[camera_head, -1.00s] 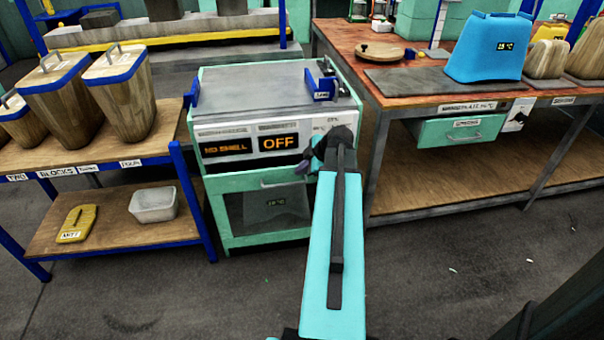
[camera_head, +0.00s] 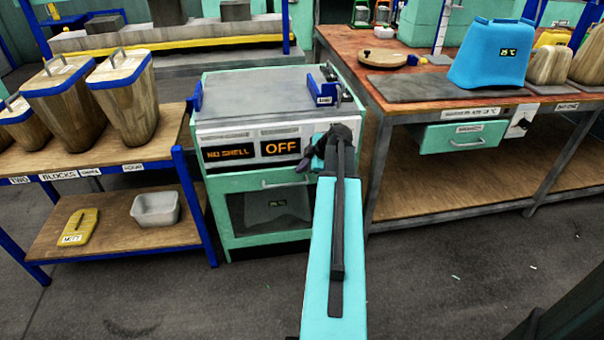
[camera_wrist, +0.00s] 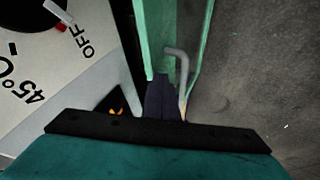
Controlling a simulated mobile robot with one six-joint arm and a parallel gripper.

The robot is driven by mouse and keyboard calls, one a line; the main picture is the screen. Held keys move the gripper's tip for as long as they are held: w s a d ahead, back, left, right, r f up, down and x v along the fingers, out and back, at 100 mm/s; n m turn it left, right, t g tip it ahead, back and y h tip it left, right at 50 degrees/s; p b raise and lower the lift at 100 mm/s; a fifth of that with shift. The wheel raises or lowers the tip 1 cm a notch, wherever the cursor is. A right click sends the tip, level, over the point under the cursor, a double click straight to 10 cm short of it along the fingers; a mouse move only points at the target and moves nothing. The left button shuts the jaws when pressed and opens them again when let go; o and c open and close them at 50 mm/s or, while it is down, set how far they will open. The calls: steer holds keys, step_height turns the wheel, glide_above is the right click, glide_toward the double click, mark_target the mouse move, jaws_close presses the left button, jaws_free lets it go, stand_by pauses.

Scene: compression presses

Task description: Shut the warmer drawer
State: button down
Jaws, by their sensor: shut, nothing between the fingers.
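The warmer (camera_head: 275,82) is a grey-topped cabinet with a panel reading "NO SHELL" and "OFF". Its green drawer front (camera_head: 240,184), with a pale bar handle (camera_head: 285,181) and a dark window, is below the panel. My gripper (camera_head: 316,160) is shut and empty at the right side of the panel, partly hidden by my arm. In the wrist view my gripper's dark fingertips (camera_wrist: 161,82) are close beside the bent handle (camera_wrist: 180,62) on the green front (camera_wrist: 205,45); contact is unclear.
A dial marked "45°C" and "OFF" (camera_wrist: 35,12) is at the left in the wrist view. A shelf with wooden containers (camera_head: 123,98) stands left of the warmer. A workbench (camera_head: 385,82) with a blue shell (camera_head: 490,58) stands close right. The floor in front is clear.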

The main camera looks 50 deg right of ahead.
steer(key=shift+w+d+r, duration=0.1)
steer(key=shift+w+d, duration=0.7)
steer(key=shift+w, duration=0.15)
steer(key=shift+a, duration=0.1)
steer(key=s+a+r, duration=0.3)
steer(key=s+r, duration=0.4)
steer(key=s, duration=0.2)
steer(key=shift+s+r, duration=0.35)
steer(key=shift+r, duration=0.05)
stand_by(0.3)
